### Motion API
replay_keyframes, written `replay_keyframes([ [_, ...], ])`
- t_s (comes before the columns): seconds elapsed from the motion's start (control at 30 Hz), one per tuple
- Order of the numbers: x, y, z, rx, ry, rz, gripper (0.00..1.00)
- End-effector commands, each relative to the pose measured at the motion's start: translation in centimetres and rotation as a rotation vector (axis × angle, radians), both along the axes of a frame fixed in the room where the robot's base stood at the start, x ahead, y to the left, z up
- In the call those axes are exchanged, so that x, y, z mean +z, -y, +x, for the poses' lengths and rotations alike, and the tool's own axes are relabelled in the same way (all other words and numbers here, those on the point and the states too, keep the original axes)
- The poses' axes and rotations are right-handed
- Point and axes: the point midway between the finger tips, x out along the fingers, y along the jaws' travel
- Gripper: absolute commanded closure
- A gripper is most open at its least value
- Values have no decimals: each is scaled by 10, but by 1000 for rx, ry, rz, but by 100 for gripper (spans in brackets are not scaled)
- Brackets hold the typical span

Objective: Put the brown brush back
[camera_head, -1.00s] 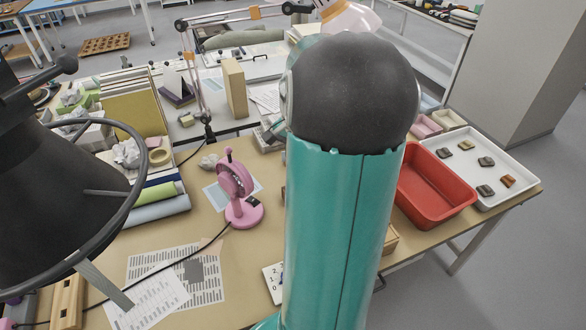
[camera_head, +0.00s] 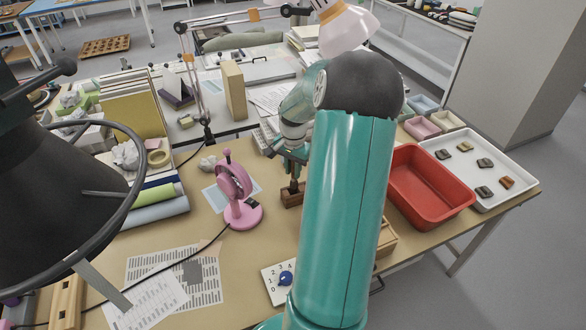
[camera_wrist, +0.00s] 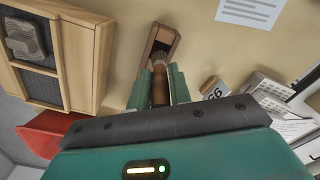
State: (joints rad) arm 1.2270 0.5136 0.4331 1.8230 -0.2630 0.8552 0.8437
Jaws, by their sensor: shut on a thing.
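My gripper (camera_wrist: 161,76) is shut on the brown brush (camera_wrist: 160,90), whose handle stands between the two fingers in the wrist view. The brush's far end lies over the dark opening of a small brown wooden holder (camera_wrist: 168,36). I cannot tell whether the end is inside the opening or just above it. In the head view the gripper (camera_head: 293,160) points down over the holder (camera_head: 291,198), which stands on the tan table right of a pink fan. The brush (camera_head: 294,183) shows only as a small dark piece there.
A wooden case (camera_wrist: 88,62) with a sherd is nearby in the wrist view. A red tub (camera_head: 432,207) and white tray (camera_head: 519,168) with several sherds lie right. A number card (camera_head: 271,292) is in front.

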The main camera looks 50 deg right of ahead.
Motion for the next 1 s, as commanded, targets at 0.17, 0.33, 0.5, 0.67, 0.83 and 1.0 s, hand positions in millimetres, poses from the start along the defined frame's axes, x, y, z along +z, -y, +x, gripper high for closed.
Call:
replay_keyframes([
  [0.17,-2,0,0,1,-1,0,100],
  [0.33,-7,0,0,1,-1,0,100],
  [0.5,-12,0,0,0,-1,1,100],
  [0.67,-12,0,0,0,-1,1,70],
  [0.83,-12,0,0,0,-1,0,58],
  [1.0,-11,0,0,0,0,0,58],
])
